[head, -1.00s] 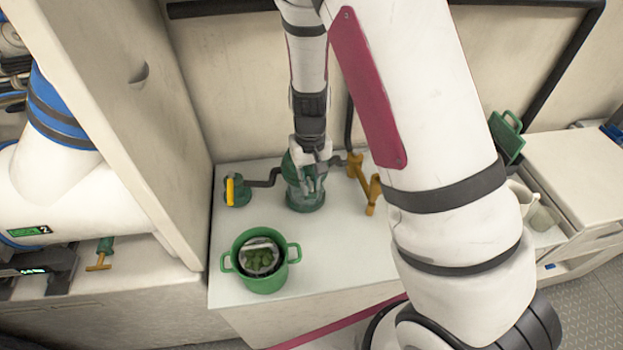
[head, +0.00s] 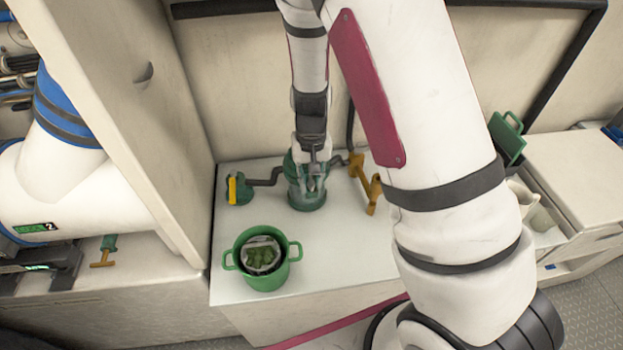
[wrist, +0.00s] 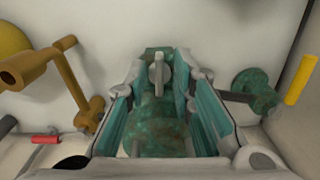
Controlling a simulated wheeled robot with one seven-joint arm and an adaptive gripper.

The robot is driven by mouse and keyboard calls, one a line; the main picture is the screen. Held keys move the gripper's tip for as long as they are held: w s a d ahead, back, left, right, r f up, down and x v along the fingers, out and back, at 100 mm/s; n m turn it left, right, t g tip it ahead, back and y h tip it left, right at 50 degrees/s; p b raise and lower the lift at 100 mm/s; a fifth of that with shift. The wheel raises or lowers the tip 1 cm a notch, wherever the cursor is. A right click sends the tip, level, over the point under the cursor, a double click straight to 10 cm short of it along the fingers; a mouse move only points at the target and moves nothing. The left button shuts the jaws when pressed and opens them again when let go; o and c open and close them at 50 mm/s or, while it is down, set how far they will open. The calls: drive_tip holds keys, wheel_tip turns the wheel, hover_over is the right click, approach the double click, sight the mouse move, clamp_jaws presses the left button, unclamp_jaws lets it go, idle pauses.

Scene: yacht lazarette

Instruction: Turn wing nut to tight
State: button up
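The wing nut (wrist: 157,74) is a pale grey upright tab on top of a mottled green strainer body (wrist: 155,138) in the wrist view. In the head view the strainer (head: 307,197) stands on the white counter, and my gripper covers its top, so I cannot make out the nut there. My gripper (wrist: 158,68) is open, with teal-padded fingers on either side of the nut. Gaps show between the nut and both fingers. In the head view my gripper (head: 313,163) points down over the strainer.
A green pot (head: 263,279) stands in front. A tall cream panel (head: 150,110) rises at left.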

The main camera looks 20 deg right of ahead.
sight(312, 182)
wheel_tip(312, 182, up, 12)
idle(0.8)
